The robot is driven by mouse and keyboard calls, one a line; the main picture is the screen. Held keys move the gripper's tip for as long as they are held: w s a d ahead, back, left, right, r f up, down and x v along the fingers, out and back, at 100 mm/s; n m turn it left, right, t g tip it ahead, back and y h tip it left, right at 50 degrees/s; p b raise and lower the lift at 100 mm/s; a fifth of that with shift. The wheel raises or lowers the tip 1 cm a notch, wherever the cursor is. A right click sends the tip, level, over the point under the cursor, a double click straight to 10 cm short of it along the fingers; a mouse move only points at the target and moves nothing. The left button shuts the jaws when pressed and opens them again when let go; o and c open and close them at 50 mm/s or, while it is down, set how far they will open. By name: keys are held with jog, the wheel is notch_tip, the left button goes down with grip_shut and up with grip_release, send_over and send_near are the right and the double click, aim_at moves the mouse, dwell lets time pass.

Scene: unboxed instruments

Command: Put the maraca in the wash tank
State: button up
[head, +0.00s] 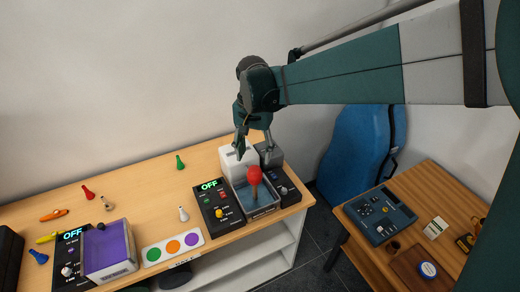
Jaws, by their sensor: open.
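The maraca (254,175) has a red round head and a brown handle. It stands head up, with its handle down over the grey open-topped tank (262,210) at the right end of the bench. How its lower end rests is too small to tell. My gripper (254,150) is open and empty just above and behind the red head, fingers pointing down, apart from it as far as I can see. A second tank (108,262), with purple inside, stands at the left. The picture does not make clear which one is the wash tank.
Control boxes reading OFF stand beside the grey tank (212,205) and the purple one (70,250). A white card with coloured dots (172,247) lies between. Several small coloured pieces are scattered at left. A white block (236,160) stands behind the grey tank.

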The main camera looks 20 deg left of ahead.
dwell(0.9)
jog(key=shift+w+d+r, duration=0.1)
jog(key=shift+d+r, duration=0.25)
jog(key=shift+d, duration=0.25)
jog(key=s+d+r+t, duration=0.1)
jog(key=d+r, duration=0.2)
jog(key=d, duration=0.5)
jog(key=s+d+r+t+y, duration=0.1)
jog(key=s+d+r, duration=0.15)
jog(key=d, duration=0.55)
jog(key=s+d+r+t, duration=0.1)
jog(key=d+r, duration=0.2)
jog(key=d, duration=0.5)
jog(key=s+d+f+t, duration=0.1)
jog(key=s+d+t, duration=0.1)
jog(key=s+d, duration=0.4)
jog(key=s+d+f+t+h, duration=0.1)
jog(key=s+d, duration=0.6)
jog(key=d, duration=0.7)
jog(key=shift+s+d+t, duration=0.25)
jog(key=shift+d+t, duration=0.05)
jog(key=shift+t, duration=0.3)
jog(key=shift+f, duration=0.1)
